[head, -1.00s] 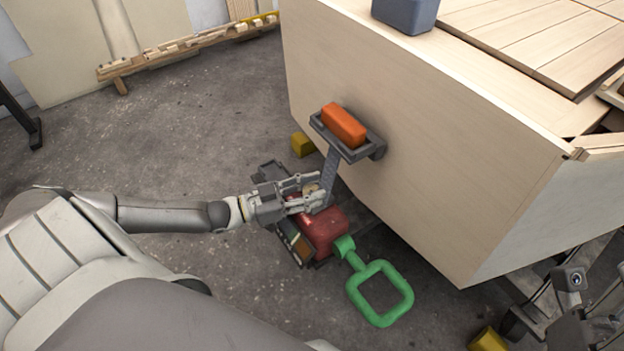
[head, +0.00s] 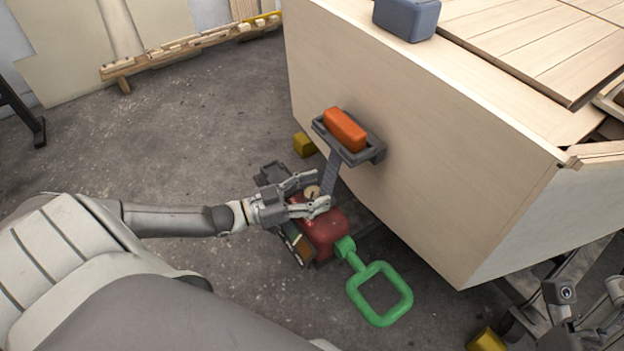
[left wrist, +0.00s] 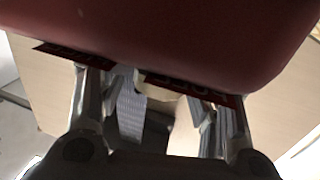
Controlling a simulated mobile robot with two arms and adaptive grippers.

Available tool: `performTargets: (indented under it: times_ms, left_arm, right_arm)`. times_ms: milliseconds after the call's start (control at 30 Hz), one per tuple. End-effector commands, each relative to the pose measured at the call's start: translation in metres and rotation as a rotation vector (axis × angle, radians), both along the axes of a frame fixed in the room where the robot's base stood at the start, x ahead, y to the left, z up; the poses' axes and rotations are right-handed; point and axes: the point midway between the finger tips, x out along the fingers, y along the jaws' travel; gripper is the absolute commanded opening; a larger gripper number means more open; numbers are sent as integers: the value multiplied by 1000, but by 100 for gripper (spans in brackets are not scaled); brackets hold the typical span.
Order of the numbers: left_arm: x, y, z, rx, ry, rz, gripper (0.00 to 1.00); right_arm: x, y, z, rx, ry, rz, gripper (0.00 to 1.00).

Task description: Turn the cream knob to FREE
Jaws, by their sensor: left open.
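The cream knob (head: 312,192) sits on the unit with the red rounded body (head: 324,232), low beside the plywood hull. My left gripper (head: 320,191) is open, with one finger on each side of the knob. I cannot tell whether either finger touches it. In the left wrist view my two spread fingers (left wrist: 155,100) show below the red body (left wrist: 170,40), with a cream part of the knob (left wrist: 155,90) partly seen between them. Dark red label plates (left wrist: 190,88) lie near the fingers; their lettering is too unclear to read. The knob's setting cannot be read.
The plywood hull (head: 400,130) stands close to the right. An orange block (head: 345,129) rests on a grey bracket (head: 375,150) above the unit. A green loop handle (head: 380,294) sticks out below. Open floor lies to the left. Parts of my right arm (head: 562,294) show at lower right.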

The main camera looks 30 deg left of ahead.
Motion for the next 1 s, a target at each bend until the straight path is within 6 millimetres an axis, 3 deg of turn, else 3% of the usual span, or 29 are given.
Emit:
performTargets:
  times_ms: [267,800,1000]
  left_arm:
    - [-6,4,-1,1,3,0,58]
    - [-81,56,-2,2,5,0,58]
    - [-96,66,-1,1,1,0,58]
  right_arm:
    - [0,0,1,0,-2,-1,40]
    - [0,0,0,0,-1,-1,40]
    - [0,0,0,0,-1,0,40]
